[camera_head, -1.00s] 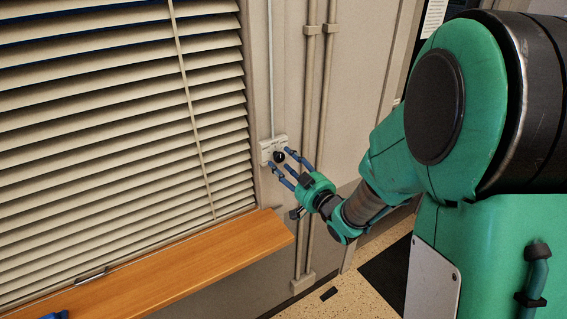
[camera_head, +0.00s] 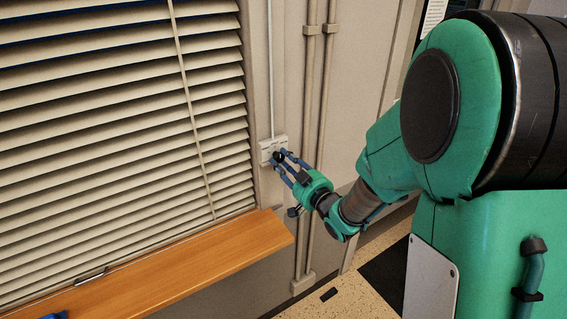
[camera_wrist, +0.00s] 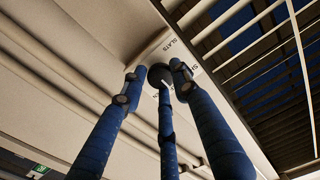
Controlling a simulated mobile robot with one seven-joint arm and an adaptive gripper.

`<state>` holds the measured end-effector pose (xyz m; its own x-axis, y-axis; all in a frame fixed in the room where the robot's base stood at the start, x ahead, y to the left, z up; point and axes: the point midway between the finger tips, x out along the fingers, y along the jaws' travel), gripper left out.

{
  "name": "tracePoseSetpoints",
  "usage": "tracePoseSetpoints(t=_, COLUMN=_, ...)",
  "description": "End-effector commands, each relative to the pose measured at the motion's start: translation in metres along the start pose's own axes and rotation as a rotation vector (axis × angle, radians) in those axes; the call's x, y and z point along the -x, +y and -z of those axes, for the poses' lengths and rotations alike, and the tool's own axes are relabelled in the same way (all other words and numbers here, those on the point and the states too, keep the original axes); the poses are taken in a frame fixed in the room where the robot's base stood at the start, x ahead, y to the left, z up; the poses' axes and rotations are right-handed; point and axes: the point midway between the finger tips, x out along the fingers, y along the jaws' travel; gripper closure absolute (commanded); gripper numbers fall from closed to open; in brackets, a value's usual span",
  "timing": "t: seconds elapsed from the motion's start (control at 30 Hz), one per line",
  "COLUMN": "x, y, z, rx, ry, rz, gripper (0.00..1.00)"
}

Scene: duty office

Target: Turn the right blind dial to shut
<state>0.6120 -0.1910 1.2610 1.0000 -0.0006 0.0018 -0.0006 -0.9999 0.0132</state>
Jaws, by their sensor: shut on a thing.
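The black blind dial (camera_head: 278,157) sits on a small pale wall plate (camera_head: 268,146) to the right of the blind. The dial also shows in the wrist view (camera_wrist: 160,73), between my fingertips, with "SLATS" lettering on the plate beside it. My gripper (camera_head: 284,158) is at the plate, its blue fingers shut on the dial from the right. The fingers partly hide the dial and its marking. The blind (camera_head: 110,110) has tilted slats with dark gaps between them, mostly toward the top.
A wooden sill (camera_head: 200,262) runs below the blind, under and left of my gripper. Vertical pipes (camera_head: 318,120) run down the wall just right of the plate. A thin conduit (camera_head: 270,70) enters the plate from above.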

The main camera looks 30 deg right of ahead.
Motion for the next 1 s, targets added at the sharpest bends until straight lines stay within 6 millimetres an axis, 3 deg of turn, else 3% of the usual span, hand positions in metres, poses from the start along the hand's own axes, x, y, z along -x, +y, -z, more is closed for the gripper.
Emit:
tracePoseSetpoints(t=0.37, x=0.0009, y=-0.0006, z=-0.0067, rx=0.146, ry=-0.004, rz=0.001, gripper=0.97)
tracePoseSetpoints(t=1.0, x=0.0010, y=0.0004, z=-0.0095, rx=0.688, ry=-0.006, rz=0.002, gripper=0.97)
